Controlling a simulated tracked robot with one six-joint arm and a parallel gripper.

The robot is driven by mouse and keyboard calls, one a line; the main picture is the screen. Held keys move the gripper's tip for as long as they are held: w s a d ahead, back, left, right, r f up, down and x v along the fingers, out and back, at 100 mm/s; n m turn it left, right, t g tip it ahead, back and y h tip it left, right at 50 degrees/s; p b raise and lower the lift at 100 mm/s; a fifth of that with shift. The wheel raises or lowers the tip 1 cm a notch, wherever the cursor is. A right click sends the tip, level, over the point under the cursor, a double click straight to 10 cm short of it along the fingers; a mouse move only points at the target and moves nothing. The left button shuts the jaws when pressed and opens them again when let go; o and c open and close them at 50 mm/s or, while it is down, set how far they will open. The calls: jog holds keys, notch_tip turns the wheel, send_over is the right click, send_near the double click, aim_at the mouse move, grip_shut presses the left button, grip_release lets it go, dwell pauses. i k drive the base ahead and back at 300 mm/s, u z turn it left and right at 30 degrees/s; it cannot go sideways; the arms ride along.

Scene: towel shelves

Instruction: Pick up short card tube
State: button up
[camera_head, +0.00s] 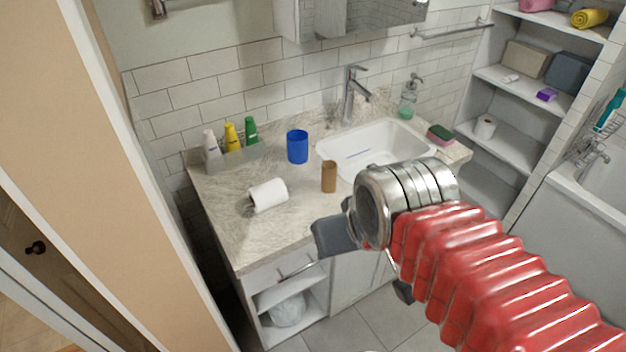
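The short card tube (329,177) is a small brown cylinder. It stands upright on the grey stone counter, just left of the sink's front corner. My gripper (366,266) is in front of the counter's front edge, below and right of the tube in the picture, and apart from it. One dark finger shows at the left and part of the other shows lower right, beneath my arm. The fingers are spread wide, and no object shows between them. My wrist hides part of the gripper and some of the counter front.
A white paper roll (268,195) lies left of the tube, and a blue cup (297,147) stands behind it. The white sink (345,143) and faucet (351,93) are behind and right. Several bottles stand in a tray (236,162) at the back left. Front counter is clear.

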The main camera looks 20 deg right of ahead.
aim_at(329, 167)
jog(key=u, duration=1.55)
jog(key=k, duration=0.85)
jog(key=z, duration=0.45)
jog(key=i, duration=0.5)
jog(key=z, duration=0.1)
